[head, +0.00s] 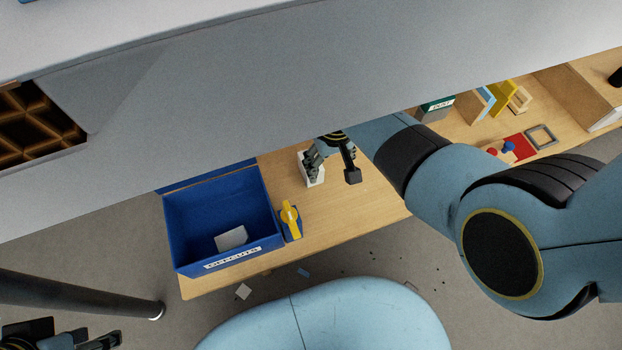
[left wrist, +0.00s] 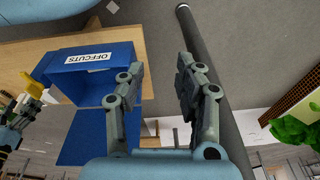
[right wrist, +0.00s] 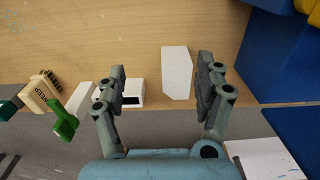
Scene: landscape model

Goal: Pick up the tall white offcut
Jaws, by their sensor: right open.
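The tall white offcut (right wrist: 177,73) shows in the right wrist view as a pale, long block with cut corners. It is between the two fingers of my right gripper (right wrist: 162,68), nearer the right-hand finger; I cannot tell whether they touch. In the head view the offcut (head: 313,170) is on the wooden bench, partly hidden by a finger of my right gripper (head: 332,172). That gripper is open. My left gripper (left wrist: 160,68) is open and empty, away from the bench over the floor; part of it shows at the head view's lower left.
A white box (right wrist: 135,101) and a brush (right wrist: 42,92) are left of the offcut in the right wrist view. A grey panel (head: 250,95) overhangs the bench.

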